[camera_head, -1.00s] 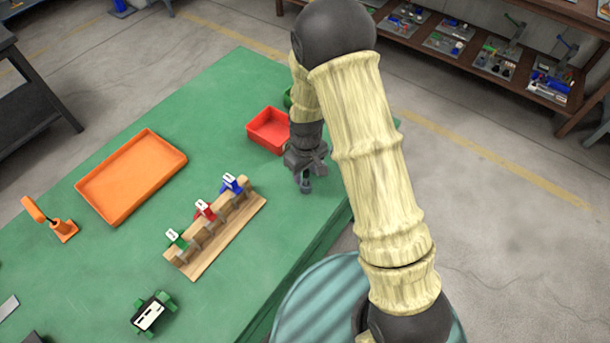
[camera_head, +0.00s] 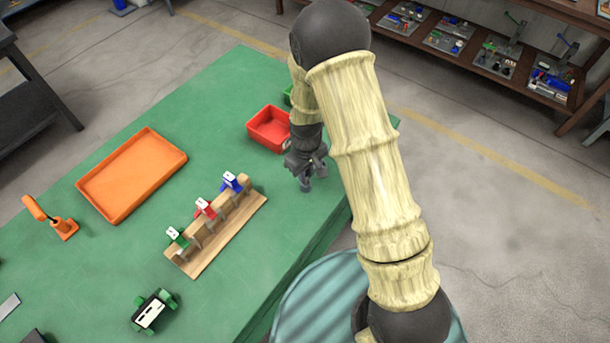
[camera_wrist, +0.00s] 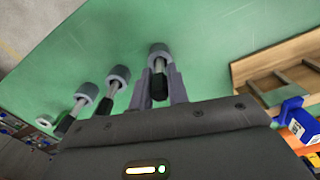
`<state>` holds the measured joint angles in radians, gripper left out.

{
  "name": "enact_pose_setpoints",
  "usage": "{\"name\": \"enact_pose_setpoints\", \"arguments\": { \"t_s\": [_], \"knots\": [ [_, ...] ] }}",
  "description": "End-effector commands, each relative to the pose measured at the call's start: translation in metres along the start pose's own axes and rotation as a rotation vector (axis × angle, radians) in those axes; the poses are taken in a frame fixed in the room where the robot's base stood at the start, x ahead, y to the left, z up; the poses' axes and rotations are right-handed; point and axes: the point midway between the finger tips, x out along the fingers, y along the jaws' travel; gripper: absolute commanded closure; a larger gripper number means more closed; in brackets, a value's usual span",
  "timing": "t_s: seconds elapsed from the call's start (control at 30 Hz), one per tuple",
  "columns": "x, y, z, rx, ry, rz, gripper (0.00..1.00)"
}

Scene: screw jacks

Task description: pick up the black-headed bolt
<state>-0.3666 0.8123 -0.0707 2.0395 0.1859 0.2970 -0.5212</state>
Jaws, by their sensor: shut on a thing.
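My gripper (camera_head: 308,178) is low over the right edge of the green table, in front of the red bin. In the wrist view my gripper (camera_wrist: 161,88) has its two grey fingers closed on the black-headed bolt (camera_wrist: 160,88). The bolt's black end is toward the camera, and a grey round part is beyond it. I cannot tell whether it touches the table. Two similar bolts, one closer (camera_wrist: 104,104) and one farther left (camera_wrist: 79,107), stand beside it. In the head view the held bolt is too small to tell from the fingers.
A red bin (camera_head: 252,127) is behind my gripper. A wooden rack (camera_head: 226,237) with green, red and blue tagged pieces is to the left. An orange tray (camera_head: 181,160) lies farther left. The table (camera_head: 240,90) is clear behind the tray.

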Motion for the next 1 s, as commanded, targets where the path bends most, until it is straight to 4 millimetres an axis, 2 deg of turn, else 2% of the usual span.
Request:
{"name": "enact_pose_setpoints", "arguments": {
  "t_s": [0.23,0.37,0.47,0.8,1.0],
  "knots": [
    [-0.002,0.0,0.0,0.0,0.001,0.0,1.0],
    [-0.01,0.0,-0.001,0.0,0.003,0.001,1.0],
    [-0.023,0.001,-0.001,0.0,0.005,0.002,1.0],
    [-0.083,0.0,-0.001,-0.001,0.005,0.001,1.0],
    [-0.1,0.0,0.0,0.0,0.001,0.0,1.0]
  ]
}}
